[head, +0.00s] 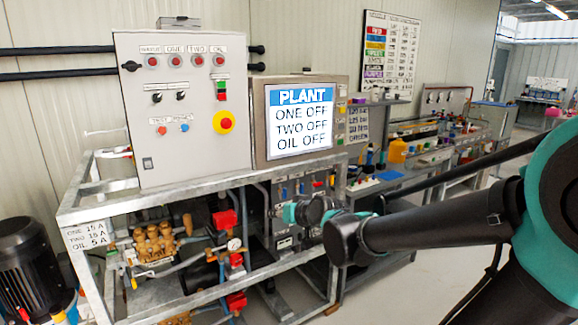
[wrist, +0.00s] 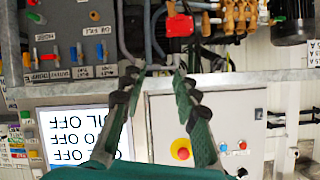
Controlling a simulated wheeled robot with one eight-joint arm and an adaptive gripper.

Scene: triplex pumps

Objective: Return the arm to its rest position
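My arm (head: 440,222) enters the head view from the right and reaches left in front of the pump frame. Its far joints (head: 305,211) are before the lower switch panel. The fingers cannot be made out clearly in that view. In the wrist view, my gripper (wrist: 159,73) shows two dark green fingers that lean toward each other with a clear gap between the tips. Nothing is between them. The wrist view is upside down.
A grey control cabinet (head: 178,105) and a screen (head: 299,119) reading ONE OFF, TWO OFF, OIL OFF stand on a metal frame (head: 150,202). Red valve parts (head: 225,219) and brass fittings (head: 155,243) are below. A black motor (head: 30,265) is at left. Floor (head: 420,280) at lower right is clear.

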